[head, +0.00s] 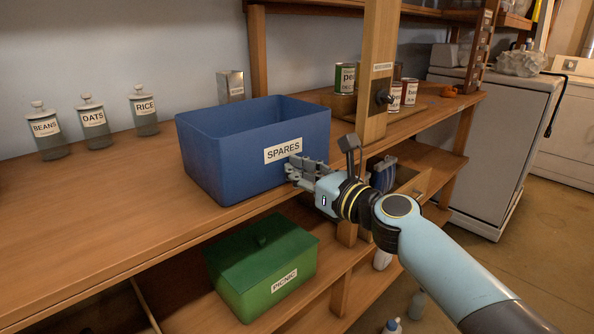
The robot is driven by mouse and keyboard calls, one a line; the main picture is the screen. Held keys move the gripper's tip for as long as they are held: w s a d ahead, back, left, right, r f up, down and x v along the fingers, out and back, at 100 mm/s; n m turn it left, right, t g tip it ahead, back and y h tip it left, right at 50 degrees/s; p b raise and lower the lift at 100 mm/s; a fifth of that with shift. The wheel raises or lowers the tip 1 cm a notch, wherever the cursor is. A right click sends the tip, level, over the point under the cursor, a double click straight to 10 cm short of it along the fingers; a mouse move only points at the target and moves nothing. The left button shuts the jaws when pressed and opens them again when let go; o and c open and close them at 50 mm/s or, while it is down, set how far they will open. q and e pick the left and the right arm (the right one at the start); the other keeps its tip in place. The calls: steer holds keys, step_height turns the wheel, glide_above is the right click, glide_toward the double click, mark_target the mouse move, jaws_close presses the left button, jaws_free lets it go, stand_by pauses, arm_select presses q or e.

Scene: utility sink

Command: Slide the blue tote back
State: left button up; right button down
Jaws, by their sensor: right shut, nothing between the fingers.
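The blue tote (220,160) is an open-topped box with a white "SPARES" label on its front. It stands upright on the upper wooden shelf, close to the shelf's front edge. My right gripper (292,170) is shut and empty, with its fingertips at the tote's front wall near the right end, just below the label. It appears to touch the wall, though I cannot tell for sure. My left gripper is not in view.
Glass jars (92,122) stand at the left rear. A small tin (230,86) stands behind the tote by the wall. A wooden post (377,70) rises to the right, with cans (345,78) behind it. A green box (262,262) sits on the shelf below.

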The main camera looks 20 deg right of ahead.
steer(key=b+x, duration=0.1)
steer(key=x, duration=0.9)
steer(key=shift+f+b, duration=0.2)
steer(key=shift+b, duration=0.2)
steer(key=shift+w+r, duration=0.1)
steer(key=shift+w, duration=0.1)
steer(key=shift+s+a, duration=0.1)
steer(key=shift+s, duration=0.05)
